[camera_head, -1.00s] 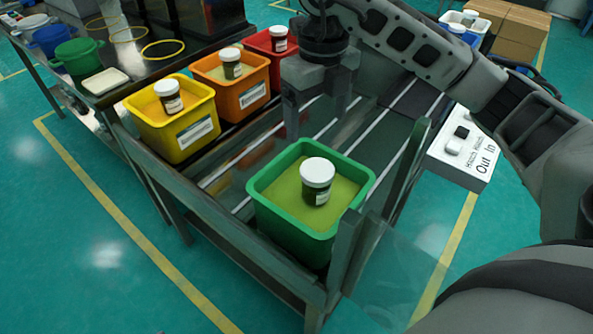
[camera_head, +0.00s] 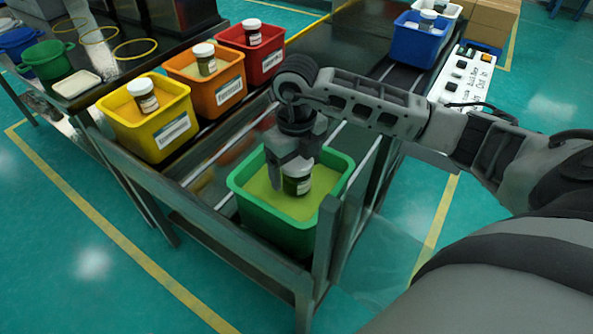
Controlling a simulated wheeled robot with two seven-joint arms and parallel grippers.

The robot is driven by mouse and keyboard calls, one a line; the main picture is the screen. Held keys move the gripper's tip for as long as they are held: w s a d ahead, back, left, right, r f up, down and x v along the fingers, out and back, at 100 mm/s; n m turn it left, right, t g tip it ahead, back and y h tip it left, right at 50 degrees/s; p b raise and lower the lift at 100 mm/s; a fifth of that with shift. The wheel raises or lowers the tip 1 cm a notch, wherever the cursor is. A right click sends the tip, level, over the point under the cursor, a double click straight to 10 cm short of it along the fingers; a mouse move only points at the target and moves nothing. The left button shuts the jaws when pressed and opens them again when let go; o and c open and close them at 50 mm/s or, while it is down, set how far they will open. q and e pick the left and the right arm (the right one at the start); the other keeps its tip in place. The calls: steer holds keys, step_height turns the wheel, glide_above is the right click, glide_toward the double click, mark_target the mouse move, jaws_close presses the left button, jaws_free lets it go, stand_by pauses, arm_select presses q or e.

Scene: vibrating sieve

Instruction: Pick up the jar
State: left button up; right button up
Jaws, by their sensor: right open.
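A dark jar with a white lid (camera_head: 298,184) stands upright in the green bin (camera_head: 338,178), which holds a yellow-green fill. My right gripper (camera_head: 288,180) points down into this bin, right at the jar, with one finger on the jar's left side. The gripper covers the lid and part of the jar, and its other finger is hard to make out. The jaws are open. Similar jars stand in the yellow bin (camera_head: 144,95), the orange bin (camera_head: 205,58) and the red bin (camera_head: 252,32). My left gripper is not in view.
The bins sit on a dark metal-framed table (camera_head: 185,205), whose corner post (camera_head: 326,240) rises close to the green bin. A blue bin (camera_head: 418,44) and a switch box (camera_head: 468,80) are at the upper right. Several buckets and yellow rings are at upper left.

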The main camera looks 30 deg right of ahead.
steer(key=shift+f, duration=0.6)
steer(key=c, duration=1.1)
steer(key=shift+r, duration=0.15)
